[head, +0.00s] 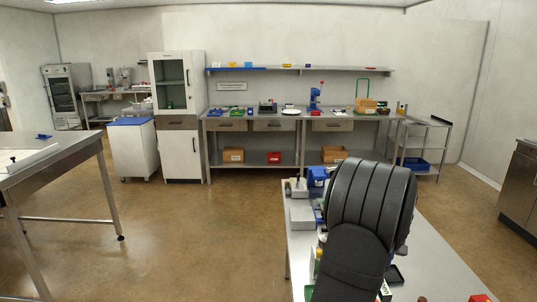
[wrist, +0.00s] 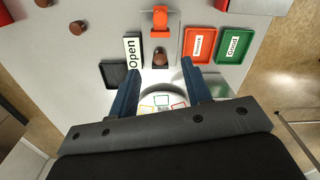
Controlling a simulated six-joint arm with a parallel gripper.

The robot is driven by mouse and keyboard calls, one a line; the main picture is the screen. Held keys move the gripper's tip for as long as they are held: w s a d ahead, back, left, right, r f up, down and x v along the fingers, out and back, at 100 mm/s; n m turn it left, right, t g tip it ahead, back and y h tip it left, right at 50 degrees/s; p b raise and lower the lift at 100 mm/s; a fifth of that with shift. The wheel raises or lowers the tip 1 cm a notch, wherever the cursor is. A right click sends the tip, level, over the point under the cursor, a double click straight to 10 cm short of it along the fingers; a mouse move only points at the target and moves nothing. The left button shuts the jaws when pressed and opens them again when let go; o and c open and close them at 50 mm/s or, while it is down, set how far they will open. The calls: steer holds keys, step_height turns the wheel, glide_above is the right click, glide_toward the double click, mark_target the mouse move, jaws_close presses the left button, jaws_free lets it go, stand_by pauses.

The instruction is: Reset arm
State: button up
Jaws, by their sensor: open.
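My gripper (wrist: 160,67) shows in the wrist view with its two dark blue fingers apart, above a pale worktable. A small brown round piece (wrist: 160,57) shows in the gap near the fingertips; I cannot tell its height or whether anything touches it. Below it, partly hidden by the gripper body, is a round white item (wrist: 152,102) with coloured square outlines. In the head view my dark arm covers part of the near table (head: 435,245), and the gripper cannot be made out there.
Around the fingers lie a black tray (wrist: 117,75), an "Open" sign (wrist: 132,50), an orange stand (wrist: 160,20), a red tray (wrist: 199,44) and a green "Good" tray (wrist: 234,46). A brown cylinder (wrist: 78,27) stands farther left. The floor (head: 200,225) left of the near table is clear.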

step_height(320, 180, up, 6)
step_height(320, 180, down, 8)
steer(key=w+m, duration=0.1)
steer(key=m, duration=0.2)
steer(key=shift+d, duration=0.15)
stand_by(2.0)
steer(key=o, duration=0.3)
steer(key=shift+w, duration=0.1)
steer(key=o, duration=0.9)
steer(key=a+r+t+h, duration=0.2)
steer(key=a+r+h, duration=0.1)
steer(key=a, duration=0.4)
steer(key=shift+w+r+h, duration=0.25)
steer(key=shift+h, duration=0.25)
steer(key=x, duration=0.9)
steer(key=shift+w+f, duration=0.2)
steer(key=shift+f, duration=0.15)
steer(key=shift+r, duration=0.1)
steer(key=v, duration=0.9)
steer(key=shift+s+r, duration=0.2)
steer(key=shift+r, duration=0.15)
